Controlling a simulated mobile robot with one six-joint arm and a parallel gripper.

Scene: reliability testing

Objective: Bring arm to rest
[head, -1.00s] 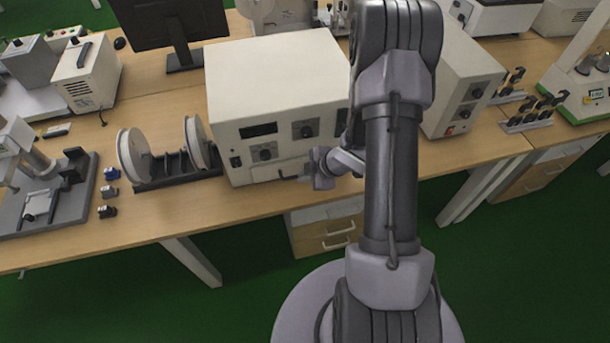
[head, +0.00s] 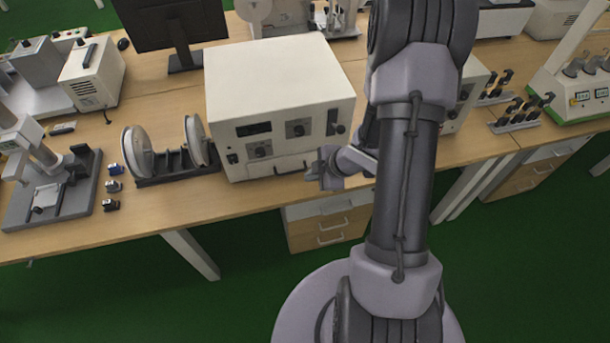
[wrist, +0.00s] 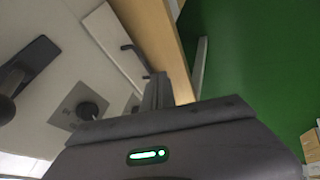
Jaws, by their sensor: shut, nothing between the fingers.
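My gripper (head: 311,172) is in front of the lower right part of a cream box-shaped instrument (head: 275,85), just above the bench's front edge. My arm rises at the right of the head view and hides part of the bench behind it. In the wrist view the fingers of my gripper (wrist: 157,92) are together and hold nothing. The instrument's front panel (wrist: 60,70), with a dark knob and a bar handle (wrist: 133,55), fills the left of that view. The fingertips look close to the handle; I cannot tell whether they touch it.
A spool rack (head: 170,165) stands left of the instrument on the wooden bench (head: 235,198). A monitor (head: 172,22) is behind. Drawers (head: 325,225) are under the bench. Open green floor (head: 110,290) lies in front.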

